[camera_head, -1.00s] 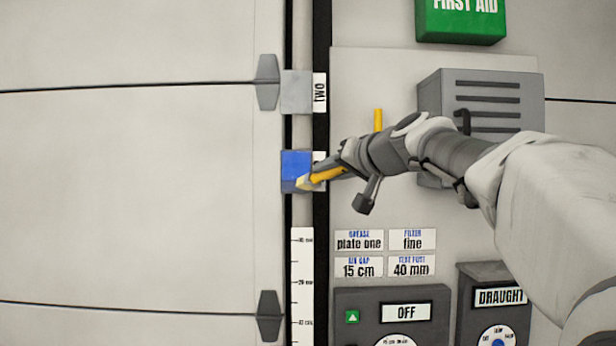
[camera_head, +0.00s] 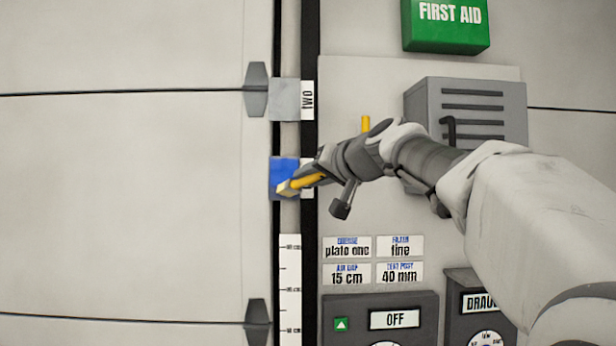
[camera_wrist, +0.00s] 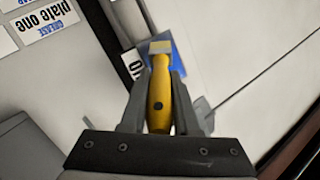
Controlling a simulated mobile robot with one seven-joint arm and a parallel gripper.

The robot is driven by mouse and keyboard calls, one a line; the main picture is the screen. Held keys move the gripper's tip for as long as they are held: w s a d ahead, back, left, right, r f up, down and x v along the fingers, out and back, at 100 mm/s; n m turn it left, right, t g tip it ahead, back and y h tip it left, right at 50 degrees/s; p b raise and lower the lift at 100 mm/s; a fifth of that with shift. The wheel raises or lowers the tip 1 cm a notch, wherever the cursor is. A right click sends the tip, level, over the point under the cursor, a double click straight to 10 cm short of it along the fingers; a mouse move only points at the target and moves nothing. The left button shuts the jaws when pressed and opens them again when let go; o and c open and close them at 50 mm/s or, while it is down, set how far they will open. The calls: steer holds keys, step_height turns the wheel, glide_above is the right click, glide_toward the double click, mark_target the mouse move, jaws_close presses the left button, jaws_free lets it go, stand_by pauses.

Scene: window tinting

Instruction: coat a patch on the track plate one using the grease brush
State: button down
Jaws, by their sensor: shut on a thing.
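My gripper (camera_head: 308,178) is shut on the yellow handle of the grease brush, which also shows between the fingers in the wrist view (camera_wrist: 159,95). The brush's pale tip (camera_head: 284,188) lies over the lower part of track plate one (camera_head: 272,190). I cannot tell whether it touches. A bright blue patch (camera_head: 283,168) covers much of that plate's visible face; it also shows beyond the brush tip in the wrist view (camera_wrist: 187,68). The gripper and brush hide the plate's lower right and most of its label. Plate two (camera_head: 284,99) is bare grey, above.
A dark vertical strip (camera_head: 310,230) runs beside the plates. A scale (camera_head: 290,270) stands below plate one. A grey vented box (camera_head: 500,105) and a yellow peg (camera_head: 366,123) are behind my arm. Label cards (camera_head: 347,247) and an OFF panel (camera_head: 340,305) sit below.

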steer(key=a, duration=0.3)
steer(key=shift+a+p, duration=0.25)
steer(key=shift+p, duration=0.1)
steer(key=shift+s+a+b, duration=0.1)
steer(key=shift+s+b, duration=1.2)
steer(key=shift+s, duration=1.65)
steer(key=s+b, duration=0.1)
steer(key=s, duration=0.2)
